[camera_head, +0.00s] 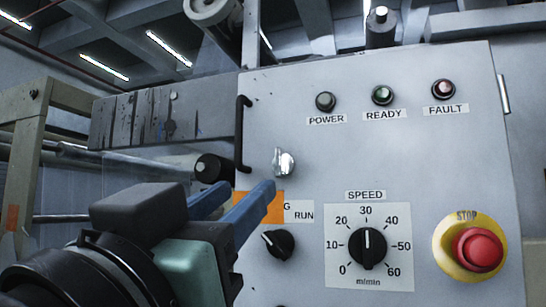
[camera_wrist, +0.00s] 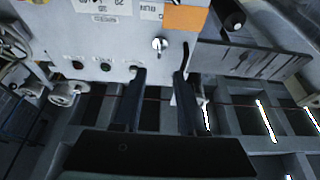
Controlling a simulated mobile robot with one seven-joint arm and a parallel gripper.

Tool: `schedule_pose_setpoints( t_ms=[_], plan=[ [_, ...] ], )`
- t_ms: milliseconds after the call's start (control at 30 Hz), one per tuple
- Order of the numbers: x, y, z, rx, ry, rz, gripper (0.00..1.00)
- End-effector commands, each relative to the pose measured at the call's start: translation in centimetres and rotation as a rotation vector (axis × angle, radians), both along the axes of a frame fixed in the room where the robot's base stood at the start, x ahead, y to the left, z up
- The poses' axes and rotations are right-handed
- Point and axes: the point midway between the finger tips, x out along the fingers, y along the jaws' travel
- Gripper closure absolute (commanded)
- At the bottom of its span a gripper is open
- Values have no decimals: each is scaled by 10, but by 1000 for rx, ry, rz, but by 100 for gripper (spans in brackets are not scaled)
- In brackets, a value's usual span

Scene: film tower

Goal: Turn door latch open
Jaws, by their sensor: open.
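The door latch (camera_head: 284,162) is a small silver turn knob on the grey cabinet door (camera_head: 320,110), right of a black door handle (camera_head: 242,135). In the wrist view the latch (camera_wrist: 159,43) sits beyond the fingertips, roughly in line with the gap between them. My gripper (camera_head: 246,188) comes in from the lower left with its blue fingers apart and nothing between them. Its fingertips appear just below and left of the latch in the head view. In the wrist view the gripper (camera_wrist: 159,74) shows two dark fingers, apart from the latch.
A black selector (camera_head: 279,243), a speed dial (camera_head: 368,249) and a red stop button (camera_head: 478,250) are lower. Indicator lamps (camera_head: 382,95) line the top. Rollers (camera_head: 213,168) stand left.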

Motion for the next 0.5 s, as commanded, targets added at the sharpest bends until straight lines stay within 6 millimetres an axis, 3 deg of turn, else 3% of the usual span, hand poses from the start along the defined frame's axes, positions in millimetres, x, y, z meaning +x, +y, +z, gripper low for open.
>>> schedule_pose_setpoints(
  t_ms=[500],
  plan=[
    [87,-29,41,-1,1,0,59]
  ],
)
